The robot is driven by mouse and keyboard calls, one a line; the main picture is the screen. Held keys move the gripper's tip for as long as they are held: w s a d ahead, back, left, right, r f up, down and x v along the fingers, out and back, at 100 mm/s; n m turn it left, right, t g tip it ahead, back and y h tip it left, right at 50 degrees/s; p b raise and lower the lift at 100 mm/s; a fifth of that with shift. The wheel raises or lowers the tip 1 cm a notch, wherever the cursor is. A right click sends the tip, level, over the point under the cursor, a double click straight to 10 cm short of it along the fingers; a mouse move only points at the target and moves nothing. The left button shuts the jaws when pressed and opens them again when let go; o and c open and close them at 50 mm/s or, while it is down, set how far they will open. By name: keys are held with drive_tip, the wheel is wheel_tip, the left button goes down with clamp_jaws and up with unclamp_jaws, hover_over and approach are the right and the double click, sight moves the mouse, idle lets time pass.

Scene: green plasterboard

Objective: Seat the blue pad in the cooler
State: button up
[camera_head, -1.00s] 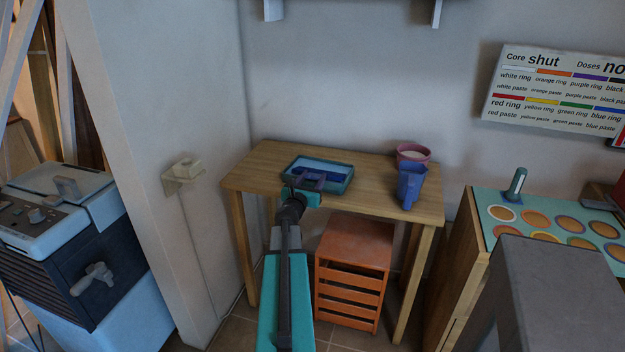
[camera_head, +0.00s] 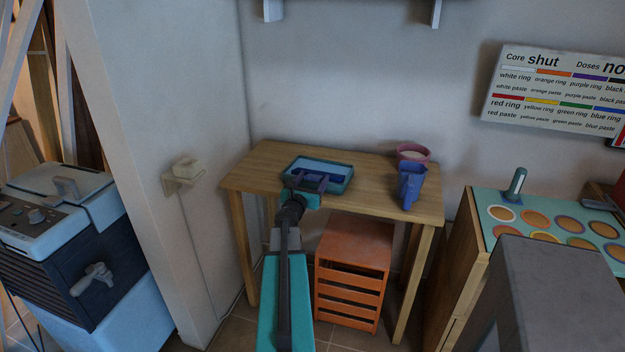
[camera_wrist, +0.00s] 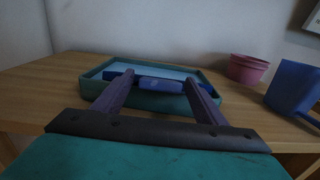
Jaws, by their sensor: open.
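A blue pad (camera_wrist: 160,84) with a raised block lies inside a shallow teal tray (camera_wrist: 160,102) on the wooden table. The tray also shows in the head view (camera_head: 347,183). My gripper (camera_wrist: 158,79) reaches over the near rim of the tray. Its two purple fingers are open and spread, with the pad's block showing between them. Whether the fingers touch the pad I cannot tell. In the head view my gripper (camera_head: 310,182) hides part of the tray. A light-blue and dark machine (camera_head: 90,250) with a lid stands at the far left; I cannot tell whether it is the cooler.
A pink pot (camera_head: 413,153) and a blue jug (camera_head: 411,185) stand to the right on the wooden table (camera_head: 375,185). An orange slatted crate (camera_head: 355,270) is under it. A wall corner (camera_head: 150,150) separates the machine from the table. A cabinet with round discs (camera_head: 545,218) is at right.

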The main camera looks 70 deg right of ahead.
drive_tip(key=a, duration=1.1)
drive_tip(key=shift+r, duration=0.2)
drive_tip(key=a+p, duration=0.1)
drive_tip(key=p, duration=0.6)
drive_tip(key=shift+a, duration=0.35)
drive_tip(key=shift+a+p, duration=0.45)
drive_tip(key=shift+p, duration=0.8)
drive_tip(key=shift+f, duration=0.1)
